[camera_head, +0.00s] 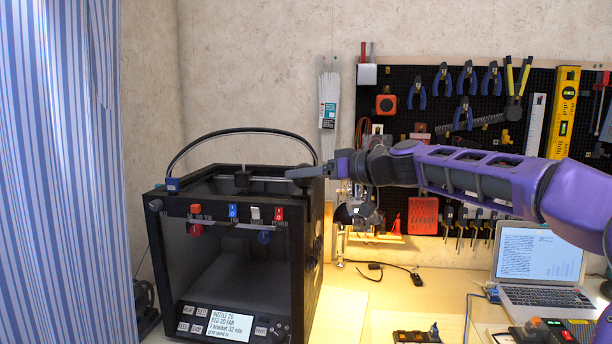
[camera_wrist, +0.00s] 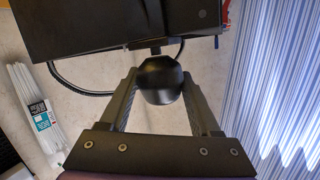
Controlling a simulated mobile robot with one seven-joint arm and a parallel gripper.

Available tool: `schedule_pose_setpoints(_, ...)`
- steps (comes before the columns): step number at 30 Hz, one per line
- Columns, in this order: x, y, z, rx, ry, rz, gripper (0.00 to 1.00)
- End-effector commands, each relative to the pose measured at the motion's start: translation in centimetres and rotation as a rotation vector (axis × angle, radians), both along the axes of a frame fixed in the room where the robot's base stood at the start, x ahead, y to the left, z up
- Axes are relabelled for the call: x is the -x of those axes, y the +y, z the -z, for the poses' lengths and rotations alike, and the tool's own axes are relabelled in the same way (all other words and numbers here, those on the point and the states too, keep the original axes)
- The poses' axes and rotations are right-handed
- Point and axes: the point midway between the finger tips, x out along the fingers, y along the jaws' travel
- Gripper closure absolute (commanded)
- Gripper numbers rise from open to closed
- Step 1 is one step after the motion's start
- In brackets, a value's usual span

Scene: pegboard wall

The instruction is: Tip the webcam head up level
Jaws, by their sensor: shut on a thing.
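The webcam head is a dark rounded body (camera_wrist: 160,85) in the wrist view, joined by a short stem to the black printer. My gripper (camera_wrist: 160,76) has one finger on each side of it, the tips touching its sides. In the head view my gripper (camera_head: 305,172) reaches left to the printer's upper right edge. There the webcam head is not clearly told apart from the dark fingers. Its exact tilt cannot be read from either view.
The black 3D printer (camera_head: 166,235) stands at left, with a black tube arching over its top. A pegboard (camera_head: 400,85) with pliers and other tools hangs behind my arm. A laptop (camera_head: 540,262) stands at right. A striped curtain (camera_head: 60,170) is at far left.

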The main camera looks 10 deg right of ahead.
Motion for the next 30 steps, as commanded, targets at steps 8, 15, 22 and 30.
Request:
schedule_pose_setpoints(8, 0.0, 0.0, 0.0, 0.0, 0.001, 0.001, 0.06)
schedule_pose_setpoints(15, 0.1, -0.1, 0.0, 0.0, 0.001, 0.001, 0.06)
schedule_pose_setpoints(22, 1.7, -1.9, -0.5, 0.0, 0.001, 0.004, 0.06)
schedule_pose_setpoints(30, 5.6, -5.6, -1.8, 0.0, 0.001, 0.005, 0.06)
